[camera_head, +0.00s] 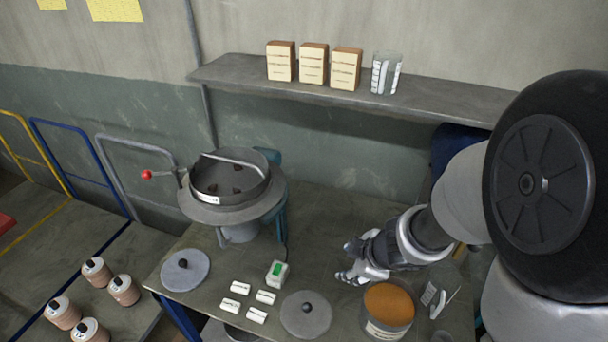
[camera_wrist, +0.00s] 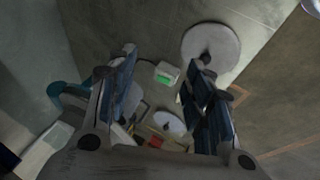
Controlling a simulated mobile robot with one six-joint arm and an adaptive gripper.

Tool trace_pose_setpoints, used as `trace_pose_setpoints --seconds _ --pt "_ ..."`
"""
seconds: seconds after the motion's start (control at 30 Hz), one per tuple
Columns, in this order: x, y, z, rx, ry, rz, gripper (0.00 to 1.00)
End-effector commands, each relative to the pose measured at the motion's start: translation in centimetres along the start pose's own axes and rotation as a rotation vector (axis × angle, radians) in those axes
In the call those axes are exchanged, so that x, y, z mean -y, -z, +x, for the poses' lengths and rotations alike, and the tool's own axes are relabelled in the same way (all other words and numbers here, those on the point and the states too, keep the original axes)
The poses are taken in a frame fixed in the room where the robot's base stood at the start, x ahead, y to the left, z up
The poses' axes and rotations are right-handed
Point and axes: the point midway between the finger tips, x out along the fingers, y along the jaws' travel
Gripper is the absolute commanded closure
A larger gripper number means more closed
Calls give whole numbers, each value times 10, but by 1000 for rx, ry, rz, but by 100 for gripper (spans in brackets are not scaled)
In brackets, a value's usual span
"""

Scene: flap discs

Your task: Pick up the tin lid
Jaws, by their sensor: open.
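Two flat grey round lids with dark knobs lie on the table in the head view. One lid (camera_head: 300,325) is at the front middle, left of an open tin of orange-brown material (camera_head: 388,302); the other lid (camera_head: 190,262) is at the left. I cannot tell for certain which is the tin lid. My gripper (camera_head: 352,262) is open and empty above the table, behind and right of the front lid. In the wrist view, the fingers (camera_wrist: 163,62) are spread, and a large grey lid (camera_wrist: 222,42) lies at upper right, its knob near the right finger.
A small box with a green display (camera_head: 277,273) and several white blocks (camera_head: 240,288) lie between the lids. A round pan machine (camera_head: 232,180) stands at the back left. A wall shelf (camera_head: 440,100) with three boxes and a glass is behind. A white device (camera_head: 433,296) lies right of the tin.

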Motion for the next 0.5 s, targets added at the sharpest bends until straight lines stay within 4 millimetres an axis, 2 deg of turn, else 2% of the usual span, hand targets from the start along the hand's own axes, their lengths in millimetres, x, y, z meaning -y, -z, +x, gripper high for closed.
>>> trace_pose_setpoints --seconds 0.03,0.1,0.2,0.37,0.5 --pt "18 3 8 -29 75 -38 53" --pt "39 7 16 -67 156 -85 53" --pt "58 10 22 -99 227 -120 53" --pt "71 11 43 -112 255 -137 53" --pt "78 13 69 -112 253 -138 53"
